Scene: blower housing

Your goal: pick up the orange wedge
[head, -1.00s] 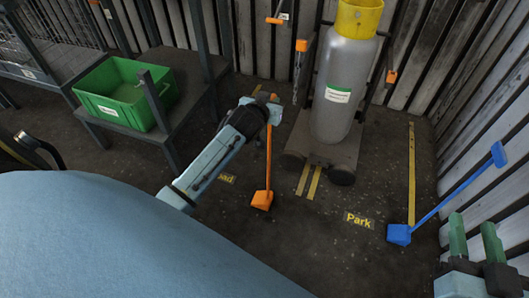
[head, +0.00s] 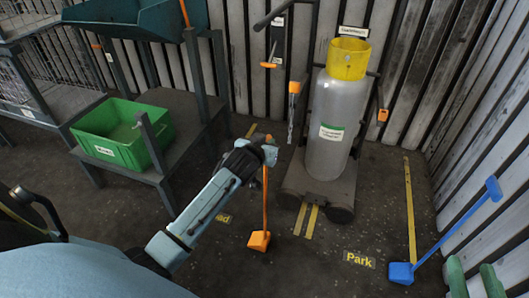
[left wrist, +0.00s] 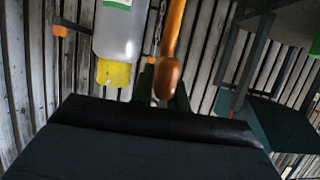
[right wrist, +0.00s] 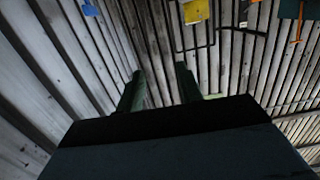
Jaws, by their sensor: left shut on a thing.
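The orange wedge (head: 259,241) is a small block with a long upright orange handle, in the middle of the head view. Its block is at the floor; I cannot tell whether it touches. My left gripper (head: 268,152) is shut on the upper part of the handle. In the left wrist view the rounded handle end (left wrist: 170,76) shows at the fingers (left wrist: 163,88), partly hiding them. My right gripper (head: 474,280) is at the lower right of the head view, away from the wedge. Its fingers (right wrist: 160,88) stand apart with nothing between them.
A grey gas cylinder (head: 330,130) with a yellow top stands on a trolley just behind the wedge. A green bin (head: 122,135) sits on a dark bench at left. A blue wedge (head: 402,272) with a long handle is at right by the wall.

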